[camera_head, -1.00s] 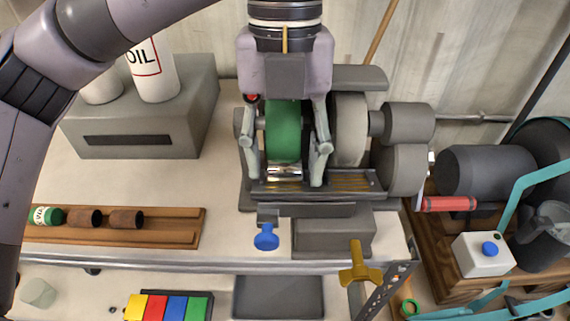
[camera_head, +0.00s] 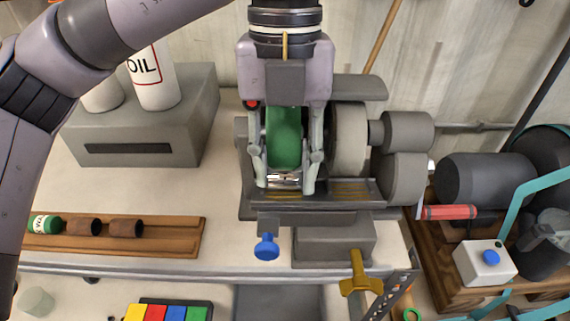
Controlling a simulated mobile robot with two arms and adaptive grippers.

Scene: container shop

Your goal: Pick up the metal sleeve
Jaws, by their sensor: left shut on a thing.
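The metal sleeve (camera_head: 285,181) is a small shiny silver cylinder lying in front of the green wheel (camera_head: 284,138) of the grey grinding machine (camera_head: 349,134). My left gripper (camera_head: 285,187) points down over the machine, with one finger on each side of the sleeve. It is shut on the sleeve. The sleeve's ends are partly hidden by the fingers. My right gripper is not in view.
A wooden rack (camera_head: 165,238) with a green can (camera_head: 44,225) and two rusty sleeves (camera_head: 126,228) lies at left. A blue knob (camera_head: 266,246) and a yellow handle (camera_head: 360,280) stick out in front. An oil bottle (camera_head: 153,78) stands on a grey box (camera_head: 146,126).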

